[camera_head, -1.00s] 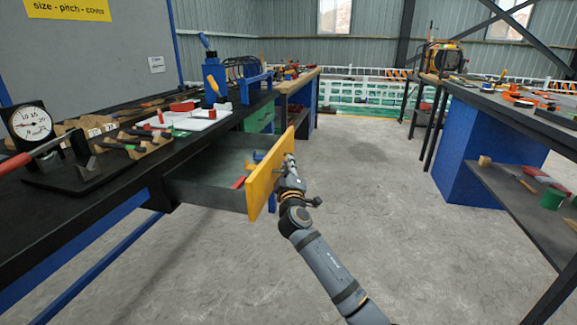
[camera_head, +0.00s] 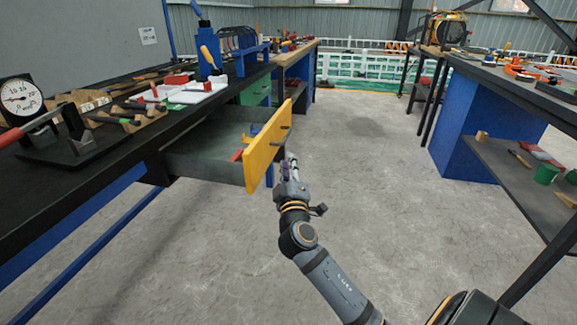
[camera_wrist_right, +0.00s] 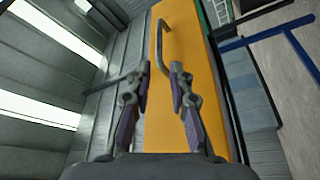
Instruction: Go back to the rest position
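The open drawer with its yellow front (camera_head: 266,148) sticks out from under the black workbench at left. It also shows large in the right wrist view (camera_wrist_right: 190,45). Its dark bar handle (camera_wrist_right: 162,40) stands out from the front; in the head view it is on the side facing the aisle (camera_head: 280,136). My right gripper (camera_head: 291,160) is just below and beside that handle, apart from it. In the right wrist view its two fingers (camera_wrist_right: 160,68) stand apart with nothing between them, and the handle lies beyond the tips. My left gripper is in no view.
The workbench (camera_head: 150,122) at left carries a dial gauge (camera_head: 17,100), tools and a blue rack (camera_head: 240,62). Red and blue items lie in the drawer. Another bench with a lower shelf (camera_head: 510,170) stands at right. The concrete floor between (camera_head: 370,190) is clear.

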